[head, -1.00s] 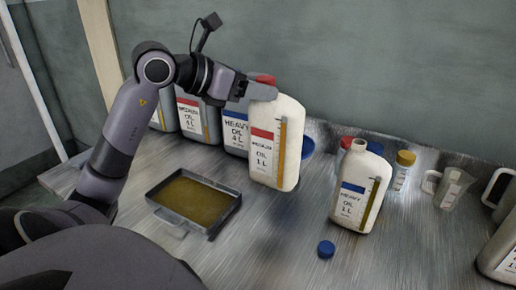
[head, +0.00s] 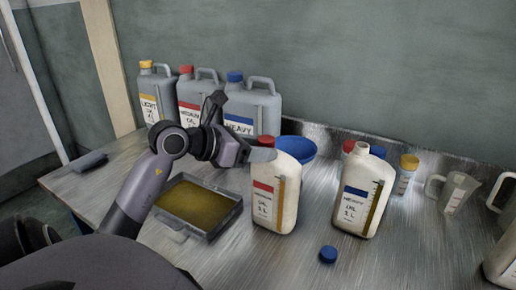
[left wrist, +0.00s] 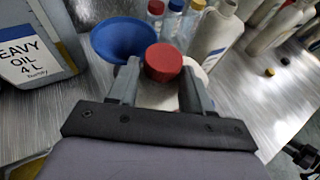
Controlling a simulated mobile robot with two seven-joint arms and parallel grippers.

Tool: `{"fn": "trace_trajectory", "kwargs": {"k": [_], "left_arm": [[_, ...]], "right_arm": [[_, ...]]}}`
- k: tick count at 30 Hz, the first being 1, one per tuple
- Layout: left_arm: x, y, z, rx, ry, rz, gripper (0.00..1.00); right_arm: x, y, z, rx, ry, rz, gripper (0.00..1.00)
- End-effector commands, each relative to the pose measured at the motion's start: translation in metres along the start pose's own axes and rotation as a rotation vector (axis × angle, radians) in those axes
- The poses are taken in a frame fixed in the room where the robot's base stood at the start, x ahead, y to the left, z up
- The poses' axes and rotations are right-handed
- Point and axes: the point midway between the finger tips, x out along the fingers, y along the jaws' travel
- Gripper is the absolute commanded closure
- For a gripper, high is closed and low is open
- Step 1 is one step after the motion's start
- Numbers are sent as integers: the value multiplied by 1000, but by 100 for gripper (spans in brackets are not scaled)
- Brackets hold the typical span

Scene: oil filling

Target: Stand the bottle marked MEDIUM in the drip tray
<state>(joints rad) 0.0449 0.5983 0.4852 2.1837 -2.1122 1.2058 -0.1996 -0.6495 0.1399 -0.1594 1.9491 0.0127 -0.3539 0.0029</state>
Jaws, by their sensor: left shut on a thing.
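The white bottle with the red MEDIUM OIL 1 L label (head: 265,204) is upright, just right of the drip tray. I cannot tell whether its base touches the bench. My left gripper (head: 262,155) is shut on its top; in the left wrist view its fingers (left wrist: 160,90) flank the red cap (left wrist: 164,62), and the bottle body is mostly hidden. The drip tray (head: 227,220) is a shallow grey metal pan with brownish oil in it, and nothing stands in it.
A HEAVY 1 L bottle (head: 358,200) and a loose blue cap (head: 328,255) are to the right. Grey canisters (head: 252,108) and a blue funnel (head: 300,148) are behind. Small jars (head: 405,175) and a clear jug (head: 456,192) stand further right.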

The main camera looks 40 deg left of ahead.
Motion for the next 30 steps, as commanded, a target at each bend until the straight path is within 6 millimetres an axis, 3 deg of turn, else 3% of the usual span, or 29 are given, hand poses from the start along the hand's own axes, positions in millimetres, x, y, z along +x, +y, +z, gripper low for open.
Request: {"fn": "trace_trajectory", "kwargs": {"k": [11, 12, 13, 14, 25, 30], "left_arm": [[0, 0, 0, 2, -12, 3, 100], [1, 0, -2, 0, -2, 1, 37], [1, 0, -2, 0, -2, 1, 28], [1, 0, -2, 0, -2, 1, 25], [-1, 0, 2, 0, -2, 0, 25], [-18, 1, -1, 0, -2, 3, 25]], "right_arm": [[2, 0, 4, 1, -1, 0, 57], [2, 0, 2, 1, -1, 0, 57], [1, 0, 2, 1, -1, 0, 57], [1, 0, 2, 1, -1, 0, 57], [-1, 0, -1, 1, -1, 0, 57], [2, 0, 2, 0, 1, 0, 57]]}}
